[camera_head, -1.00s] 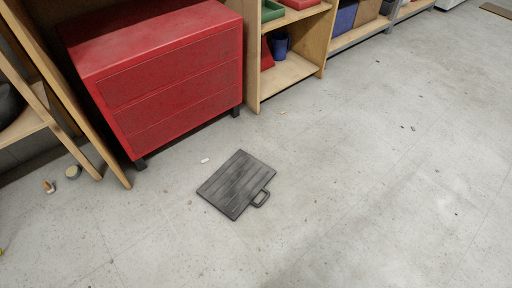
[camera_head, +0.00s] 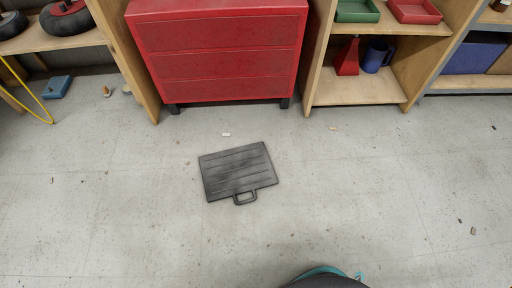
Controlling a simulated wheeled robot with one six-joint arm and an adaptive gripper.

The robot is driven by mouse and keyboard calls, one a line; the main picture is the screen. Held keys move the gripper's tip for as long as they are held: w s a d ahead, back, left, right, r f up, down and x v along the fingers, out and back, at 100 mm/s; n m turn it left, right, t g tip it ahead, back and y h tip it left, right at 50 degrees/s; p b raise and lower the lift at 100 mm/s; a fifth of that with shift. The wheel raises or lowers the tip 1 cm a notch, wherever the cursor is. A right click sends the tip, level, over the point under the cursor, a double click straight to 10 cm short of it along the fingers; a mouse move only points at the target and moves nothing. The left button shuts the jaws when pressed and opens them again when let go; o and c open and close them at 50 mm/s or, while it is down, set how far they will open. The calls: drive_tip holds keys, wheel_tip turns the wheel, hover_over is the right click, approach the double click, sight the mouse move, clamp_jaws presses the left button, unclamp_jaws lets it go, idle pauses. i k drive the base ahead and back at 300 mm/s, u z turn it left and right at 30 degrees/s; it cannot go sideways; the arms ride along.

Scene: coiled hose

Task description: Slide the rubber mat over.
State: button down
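Nothing lies on the mat. My gripper is not in view. A dark rounded shape with a teal edge shows at the bottom edge, right of centre; I cannot tell what it is.
The red cabinet (camera_head: 222,55) stands on short legs behind the mat. Wooden shelves (camera_head: 357,92) with trays, a red funnel and a blue mug stand to its right. A yellow hose (camera_head: 38,108) hangs at the far left. Small debris dots the floor, which is otherwise clear around the mat.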

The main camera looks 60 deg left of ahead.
sight(234, 172)
drive_tip(key=u, duration=1.05)
drive_tip(key=i, duration=0.95)
drive_tip(key=u, duration=1.05)
